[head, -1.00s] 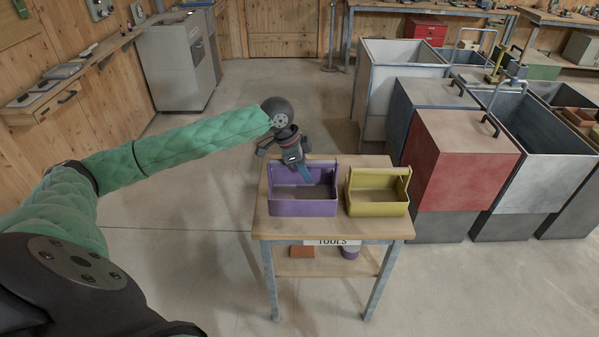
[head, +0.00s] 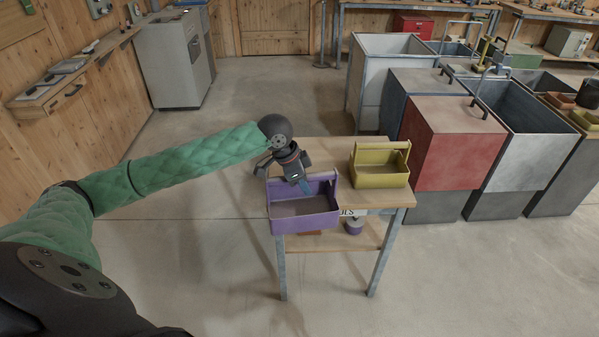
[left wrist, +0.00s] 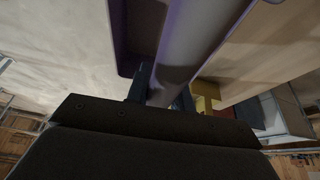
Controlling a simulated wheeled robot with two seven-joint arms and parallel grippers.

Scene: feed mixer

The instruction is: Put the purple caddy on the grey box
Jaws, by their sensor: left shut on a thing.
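The purple caddy (head: 304,222) hangs over the near left part of the table and partly hides the sign on its front. It looks raised off the top. My left gripper (head: 303,186) is shut on its pale handle bar; in the left wrist view the bar (left wrist: 190,55) runs up between the fingers. Several bins stand at the right: a pale grey open one (head: 375,85), a blue-grey flat-topped one (head: 425,82) and a bare grey metal one (head: 545,150). I cannot tell which is the grey box. My right gripper is not in view.
A yellow caddy (head: 381,168) stands at the right on the wooden table (head: 335,150). A red flat-topped bin (head: 455,130) stands just beyond the table to the right. Upright taps or handles rise among the bins. The floor in front is clear.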

